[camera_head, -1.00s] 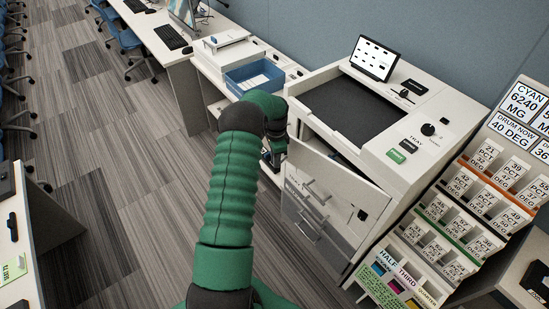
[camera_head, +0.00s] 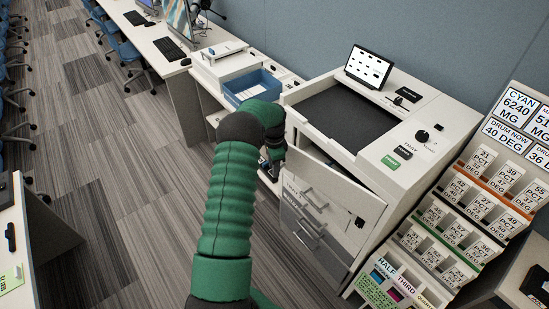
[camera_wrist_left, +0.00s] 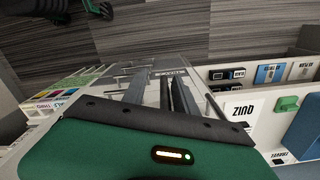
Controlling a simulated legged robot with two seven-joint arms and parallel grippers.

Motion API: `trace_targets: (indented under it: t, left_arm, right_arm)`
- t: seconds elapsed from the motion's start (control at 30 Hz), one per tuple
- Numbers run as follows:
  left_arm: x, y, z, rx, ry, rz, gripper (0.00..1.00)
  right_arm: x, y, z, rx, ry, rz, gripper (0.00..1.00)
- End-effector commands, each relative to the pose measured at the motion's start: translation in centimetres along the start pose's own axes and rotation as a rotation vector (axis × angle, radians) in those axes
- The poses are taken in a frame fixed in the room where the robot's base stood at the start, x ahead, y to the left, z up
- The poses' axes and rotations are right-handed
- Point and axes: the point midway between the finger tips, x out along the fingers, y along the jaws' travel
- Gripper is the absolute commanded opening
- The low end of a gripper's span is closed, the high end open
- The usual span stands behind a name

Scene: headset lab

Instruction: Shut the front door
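The white front door (camera_head: 345,200) of the printer-like machine (camera_head: 437,140) stands ajar in the head view. A dark gap shows behind its top edge, wider toward the left. My left gripper (camera_head: 272,160) is by the door's left edge, partly hidden behind my green forearm. I cannot tell whether it touches the door. In the left wrist view, dark and grey bars (camera_wrist_left: 172,95) show beyond the green wrist housing, but I cannot tell whether the fingers are open or shut. My right gripper is out of view.
Grey drawers with handles (camera_head: 312,238) sit low at the machine's front. A blue tray (camera_head: 253,85) stands on the cabinet to the left. A slanted rack of labelled cards (camera_head: 480,207) stands close on the right. Striped carpet (camera_head: 130,225) is open at the left.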

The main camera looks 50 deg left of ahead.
Motion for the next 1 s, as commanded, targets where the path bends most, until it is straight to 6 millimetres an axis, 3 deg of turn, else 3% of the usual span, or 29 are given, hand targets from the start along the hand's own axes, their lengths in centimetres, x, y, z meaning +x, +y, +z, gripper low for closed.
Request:
trace_targets:
  t: [0.17,0.4,0.6,0.93,1.0]
  left_arm:
    - [-3.8,-0.2,-0.1,0.000,0.003,-0.005,0.34]
    - [-11.0,-0.2,-0.1,0.000,0.004,-0.004,0.34]
    - [-15.0,-0.2,-0.1,0.002,0.002,0.000,0.34]
    - [-16.0,-0.2,-0.1,0.001,0.001,0.003,0.34]
    - [-15.9,-0.3,-0.1,0.002,0.001,0.000,0.28]
  right_arm:
    - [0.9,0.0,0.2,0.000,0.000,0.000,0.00]
    - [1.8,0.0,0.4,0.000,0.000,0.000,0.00]
    - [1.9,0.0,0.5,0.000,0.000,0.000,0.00]
    - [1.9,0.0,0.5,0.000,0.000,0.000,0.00]
    - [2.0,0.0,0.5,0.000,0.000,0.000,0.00]
